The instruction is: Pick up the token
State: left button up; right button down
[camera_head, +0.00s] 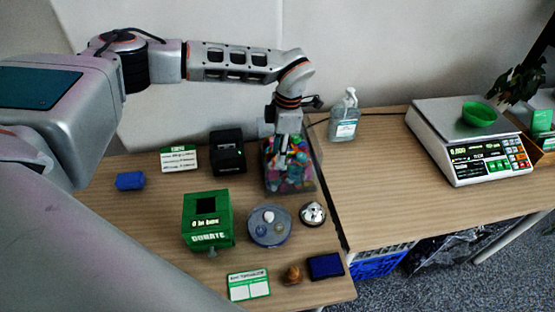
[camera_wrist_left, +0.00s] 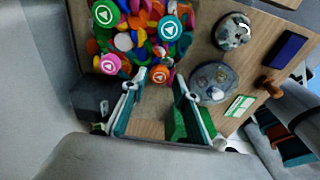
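A clear bin (camera_head: 304,187) full of colourful pieces stands near the back of the wooden table in the head view. Round tokens with white triangles lie on the pile in the left wrist view: a green token (camera_wrist_left: 106,13), a teal token (camera_wrist_left: 169,28), a pink token (camera_wrist_left: 110,64) and an orange token (camera_wrist_left: 160,75). My left gripper (camera_wrist_left: 157,92) is open, with nothing visible between its fingers. In the head view it points down over the bin; its fingertips are hard to make out there. The orange token appears just beyond the gap between the fingers. My right gripper is out of view.
A black printer (camera_head: 228,160) stands left of the bin and a sanitizer bottle (camera_head: 344,118) behind right. In front are a green donation box (camera_head: 208,224), a round dish (camera_head: 268,238) and a bell (camera_head: 313,213). A scale (camera_head: 470,167) stands on the right-hand table.

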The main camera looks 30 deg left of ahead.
pick_arm(q)
jog(key=shift+a+f, duration=0.15)
jog(key=shift+f, duration=0.6)
jog(key=c, duration=0.5)
jog(key=shift+o, duration=0.2)
jog(key=shift+r, duration=0.2)
notch_tip(320, 180, up, 20)
jog(key=shift+f, duration=0.15)
